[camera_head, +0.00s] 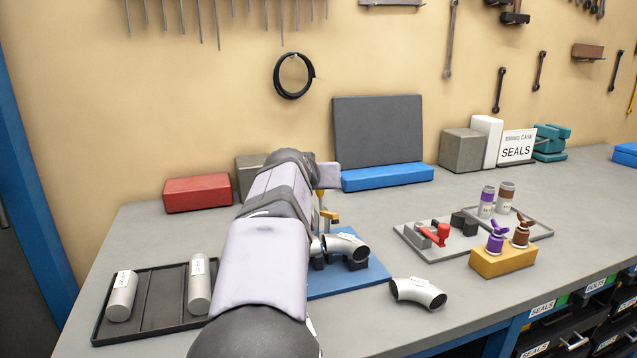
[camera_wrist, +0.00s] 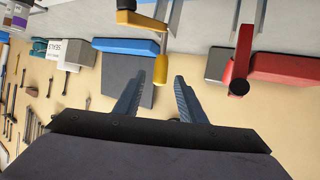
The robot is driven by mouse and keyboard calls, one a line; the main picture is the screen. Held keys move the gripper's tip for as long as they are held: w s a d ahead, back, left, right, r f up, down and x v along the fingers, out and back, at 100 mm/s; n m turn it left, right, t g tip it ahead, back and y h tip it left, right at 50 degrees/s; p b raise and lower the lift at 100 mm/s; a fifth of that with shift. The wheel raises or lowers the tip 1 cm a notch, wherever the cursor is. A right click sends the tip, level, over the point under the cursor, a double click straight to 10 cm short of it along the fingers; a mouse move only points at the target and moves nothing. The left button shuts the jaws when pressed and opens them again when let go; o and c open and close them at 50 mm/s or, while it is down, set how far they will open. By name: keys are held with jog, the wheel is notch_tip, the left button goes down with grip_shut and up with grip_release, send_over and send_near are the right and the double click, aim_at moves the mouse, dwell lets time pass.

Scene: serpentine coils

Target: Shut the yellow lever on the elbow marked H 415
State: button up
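In the head view a bent metal elbow (camera_head: 345,247) sits on a blue plate (camera_head: 360,281), partly behind my arm. Its label is too small to read. A yellow lever (camera_head: 328,215) stands above it. In the wrist view the yellow lever (camera_wrist: 133,20) ends in a yellow grip (camera_wrist: 160,68), which shows between the fingertips of my gripper (camera_wrist: 157,82). The fingers are apart with nothing held. I cannot tell whether the grip touches them. A red lever (camera_wrist: 240,62) with a dark round end is to the right. My arm hides the fingers in the head view.
A loose elbow (camera_head: 418,292) lies right of the blue plate. A dark tray (camera_head: 160,305) with two cylinders is at left. A red box (camera_head: 197,193) and blue box (camera_head: 387,177) stand behind. A yellow block (camera_head: 503,261) with two fittings is at right.

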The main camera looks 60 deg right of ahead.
jog(key=shift+v, duration=2)
jog(key=shift+c, duration=0.3)
jog(key=c, duration=0.5)
jog(key=shift+w+d, duration=0.1)
jog(key=shift+w, duration=0.05)
grip_shut()
jog(key=w+r+n+g+p, duration=0.45)
jog(key=g+p, duration=0.45)
jog(key=p, duration=0.3)
jog(key=w+a+f+n+g+h+p, duration=0.2)
jog(key=w+a+f+n+g+p, duration=0.2)
jog(key=w+f+n+p, duration=0.2)
notch_tip(320, 180, down, 2)
jog(key=shift+w+f+p, duration=0.1)
jog(key=shift+w+p, duration=0.05)
jog(key=shift+p, duration=0.45)
